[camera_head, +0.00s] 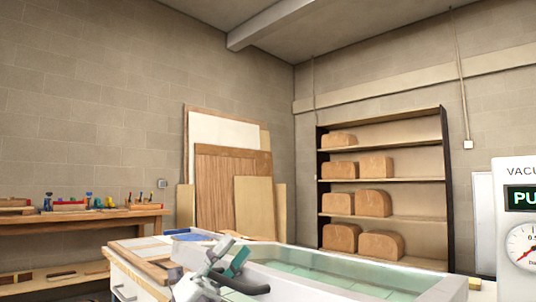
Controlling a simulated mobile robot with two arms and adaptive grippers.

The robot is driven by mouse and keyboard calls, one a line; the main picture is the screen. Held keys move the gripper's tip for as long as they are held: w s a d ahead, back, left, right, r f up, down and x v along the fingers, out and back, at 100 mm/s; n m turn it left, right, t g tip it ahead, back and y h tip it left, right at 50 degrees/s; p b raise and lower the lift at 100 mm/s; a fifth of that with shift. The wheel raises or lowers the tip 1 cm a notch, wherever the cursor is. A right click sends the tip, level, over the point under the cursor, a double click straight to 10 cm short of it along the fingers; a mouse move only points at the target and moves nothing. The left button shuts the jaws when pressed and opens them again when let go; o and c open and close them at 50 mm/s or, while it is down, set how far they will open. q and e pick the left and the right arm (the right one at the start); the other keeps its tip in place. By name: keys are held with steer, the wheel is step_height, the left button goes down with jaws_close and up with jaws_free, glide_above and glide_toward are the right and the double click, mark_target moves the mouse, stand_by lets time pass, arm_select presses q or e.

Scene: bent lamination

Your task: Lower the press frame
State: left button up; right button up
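The press frame (448,292) is a pale, wide frame around a translucent greenish sheet (350,272) at the bottom centre and right. Its near part is cut off by the picture's lower edge. My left gripper (232,256), grey with a teal part, is in front of the frame's left end. A dark bar-like part (246,286) shows just below it; I cannot tell whether it belongs to the gripper or the frame. Whether the gripper touches the frame, or is open or shut, is unclear. My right gripper is not in view.
A white panel with a round gauge (524,247) and a display stands at the right edge. A wooden bench (90,216) with tools is at left. A shelf (448,190) with several curved wooden blocks and leaning boards (222,178) stand behind.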

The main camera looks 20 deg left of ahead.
arm_select(q)
steer(key=w+d+r+n+y+p, duration=0.1)
steer(key=w+r+n+y+p, duration=0.1)
steer(key=r+p, duration=0.6)
steer(key=w+d+r+n+t+y+p, duration=0.1)
steer(key=w+r+p, duration=0.5)
steer(key=p, duration=0.6)
steer(key=d+r+n+y, duration=0.1)
steer(key=r+n+y, duration=0.1)
steer(key=shift+y+p, duration=0.35)
steer(key=shift+y, duration=0.05)
steer(key=shift+w+f, duration=0.1)
steer(key=shift+w+d+f+b+v, duration=0.1)
steer(key=shift+w+f+b+v, duration=0.3)
steer(key=shift+b+v, duration=1.8)
steer(key=shift+w+d+f+b+v, duration=0.1)
steer(key=shift+w+f+b+v, duration=0.35)
steer(key=shift+b+v, duration=1.75)
steer(key=shift+w+d+f+b+v, duration=0.1)
steer(key=shift+f+b+v, duration=0.6)
steer(key=shift+b+v, duration=1.5)
steer(key=shift+p+v, duration=0.4)
steer(key=shift+v, duration=0.8)
steer(key=shift+r, duration=0.1)
